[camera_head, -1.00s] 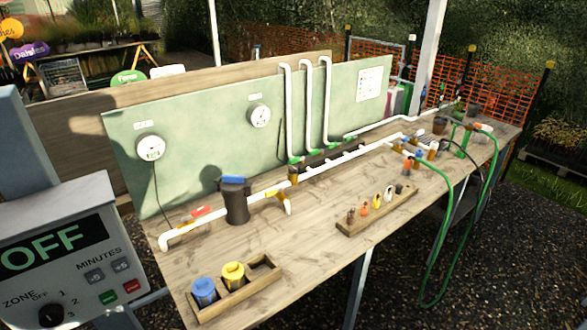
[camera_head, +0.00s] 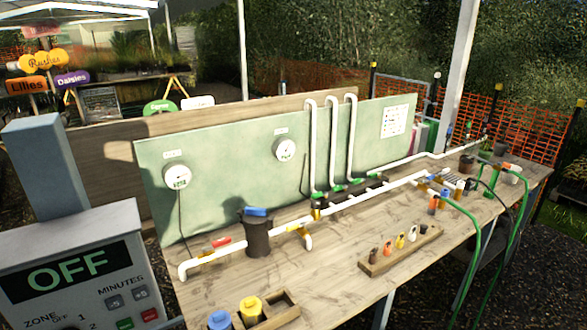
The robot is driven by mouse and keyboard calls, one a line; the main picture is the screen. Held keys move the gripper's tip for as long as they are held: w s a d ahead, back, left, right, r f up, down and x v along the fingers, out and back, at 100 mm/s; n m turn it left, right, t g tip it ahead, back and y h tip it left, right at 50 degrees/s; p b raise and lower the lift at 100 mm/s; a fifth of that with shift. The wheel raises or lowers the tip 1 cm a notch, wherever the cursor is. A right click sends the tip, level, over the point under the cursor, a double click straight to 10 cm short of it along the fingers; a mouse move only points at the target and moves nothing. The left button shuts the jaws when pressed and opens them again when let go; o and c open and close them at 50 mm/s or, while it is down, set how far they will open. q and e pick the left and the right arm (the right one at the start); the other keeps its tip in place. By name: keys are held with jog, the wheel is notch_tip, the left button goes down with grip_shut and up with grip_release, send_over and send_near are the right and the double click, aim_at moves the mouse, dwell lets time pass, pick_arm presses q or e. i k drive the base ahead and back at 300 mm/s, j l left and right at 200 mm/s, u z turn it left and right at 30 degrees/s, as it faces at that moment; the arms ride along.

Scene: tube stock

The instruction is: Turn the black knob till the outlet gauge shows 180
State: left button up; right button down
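Two round white gauges hang on the green panel (camera_head: 230,190): a left gauge (camera_head: 177,177) and a right gauge (camera_head: 286,150). Their labels and readings are too small to read, so I cannot tell which is the outlet gauge. A white pipe (camera_head: 205,263) runs along the bench below them, through a dark canister (camera_head: 257,238) with a blue handle on top. Small dark fittings (camera_head: 316,208) sit farther along the pipe; I cannot make out a black knob among them. Neither of my grippers is in view.
A grey control box (camera_head: 75,262) reading OFF stands at front left; its dial is below the picture. The wooden bench (camera_head: 330,270) carries a caddy (camera_head: 285,312) with blue and yellow caps and a tray (camera_head: 380,262) of small fittings. Green hoses (camera_head: 478,235) hang at right.

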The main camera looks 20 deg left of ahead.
aim_at(314, 204)
jog(key=i+l, duration=0.2)
jog(key=i+l+u, duration=0.1)
jog(key=l, duration=0.35)
jog(key=i+l, duration=0.3)
jog(key=i+l+u, duration=0.1)
jog(key=l, duration=0.25)
jog(key=i+l, duration=0.25)
jog(key=l+u, duration=0.05)
jog(key=l, duration=0.05)
